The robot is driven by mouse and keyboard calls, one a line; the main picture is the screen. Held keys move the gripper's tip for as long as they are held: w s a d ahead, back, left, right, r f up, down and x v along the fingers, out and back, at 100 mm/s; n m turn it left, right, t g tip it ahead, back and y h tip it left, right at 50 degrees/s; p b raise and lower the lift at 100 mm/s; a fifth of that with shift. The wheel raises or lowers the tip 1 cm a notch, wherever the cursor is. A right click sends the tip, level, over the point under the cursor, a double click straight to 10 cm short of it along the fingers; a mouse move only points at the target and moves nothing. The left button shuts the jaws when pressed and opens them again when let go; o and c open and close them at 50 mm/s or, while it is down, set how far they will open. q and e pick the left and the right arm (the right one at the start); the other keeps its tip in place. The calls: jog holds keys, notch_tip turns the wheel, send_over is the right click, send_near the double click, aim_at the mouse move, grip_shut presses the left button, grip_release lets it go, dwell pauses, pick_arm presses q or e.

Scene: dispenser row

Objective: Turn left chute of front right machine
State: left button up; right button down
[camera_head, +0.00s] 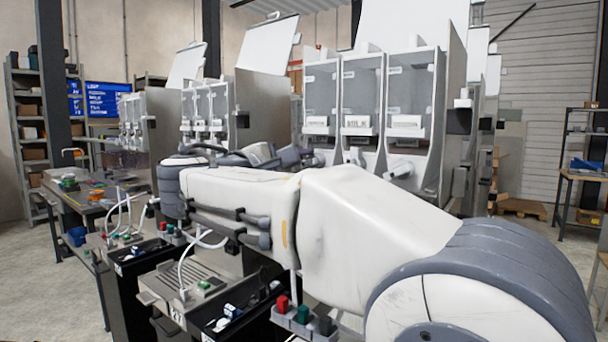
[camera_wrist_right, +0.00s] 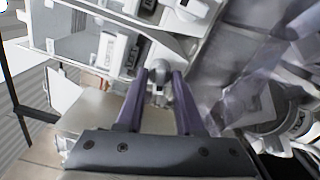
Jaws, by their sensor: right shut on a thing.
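The front right machine (camera_head: 368,105) has three clear-fronted columns with a white label and a white chute low on each. My right gripper (camera_head: 306,157) reaches to the foot of its left column, where my arm mostly hides the left chute. In the right wrist view, the fingers of my right gripper (camera_wrist_right: 160,76) stand on either side of the small pale left chute (camera_wrist_right: 158,92) and are shut on it. The middle chute (camera_head: 355,157) and right chute (camera_head: 399,168) show beside the gripper, apart from it. My left gripper is not in view.
More dispenser machines (camera_head: 208,108) stand in a row to the left. Below my arm is a bench with trays, cables and a red and green button box (camera_head: 302,316). A shelf (camera_head: 575,160) stands far right. Open floor lies at the left.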

jog(key=shift+m+b, duration=5.55)
jog(key=shift+m, duration=4.85)
jog(key=c, duration=0.9)
grip_release()
